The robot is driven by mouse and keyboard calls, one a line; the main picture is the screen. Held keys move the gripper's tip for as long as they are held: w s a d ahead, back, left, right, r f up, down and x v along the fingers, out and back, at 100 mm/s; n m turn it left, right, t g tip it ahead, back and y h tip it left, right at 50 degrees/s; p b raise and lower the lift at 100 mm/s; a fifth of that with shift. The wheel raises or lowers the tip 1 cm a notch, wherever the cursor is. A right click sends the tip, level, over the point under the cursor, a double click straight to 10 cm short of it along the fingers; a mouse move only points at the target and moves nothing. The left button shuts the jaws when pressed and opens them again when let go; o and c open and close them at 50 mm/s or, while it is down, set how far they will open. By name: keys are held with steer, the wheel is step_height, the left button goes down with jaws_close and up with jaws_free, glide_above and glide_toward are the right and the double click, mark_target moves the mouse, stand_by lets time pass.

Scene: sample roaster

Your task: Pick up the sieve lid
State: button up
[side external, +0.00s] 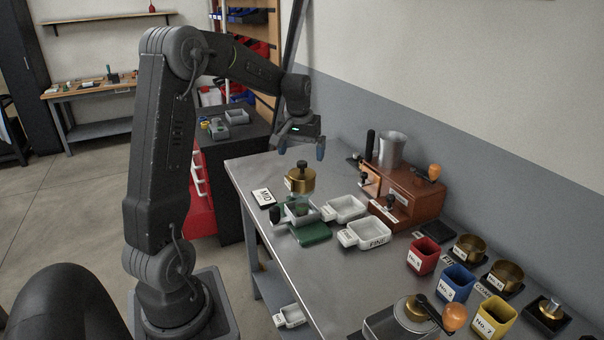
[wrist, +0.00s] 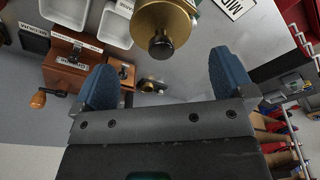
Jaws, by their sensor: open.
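The sieve lid (side external: 301,166) appears as a dark knob on top of a brass sieve (side external: 300,183) in the side view. The sieve stands above a white tray and a green base. In the wrist view the brass lid (wrist: 166,20) with its black knob (wrist: 161,47) is at the top middle, ahead of my fingertips and partly cut off by the frame edge. My gripper (side external: 302,148) is open and empty, above and beyond the sieve in the side view. Its two blue fingers (wrist: 165,75) are spread wide in the wrist view. Nothing is between them.
A white tray marked FINE (side external: 363,234) and another white tray (side external: 344,208) sit right of the sieve. A brown wooden roaster box (side external: 405,195) stands by the wall. Red (side external: 421,257), blue (side external: 457,282) and yellow (side external: 492,317) cups stand at front right.

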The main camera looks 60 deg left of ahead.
mark_target(302, 162)
steer(key=shift+w+a+f, duration=0.1)
steer(key=shift+a+f, duration=0.05)
steer(key=shift+f, duration=0.75)
steer(key=shift+w+a+f, duration=0.1)
steer(key=shift+f, duration=0.8)
steer(key=shift+w+a+f, duration=0.1)
steer(key=shift+a+f, duration=0.05)
steer(key=shift+f, duration=0.75)
steer(key=c, duration=0.9)
steer(key=shift+o, duration=0.2)
steer(key=shift+r, duration=0.15)
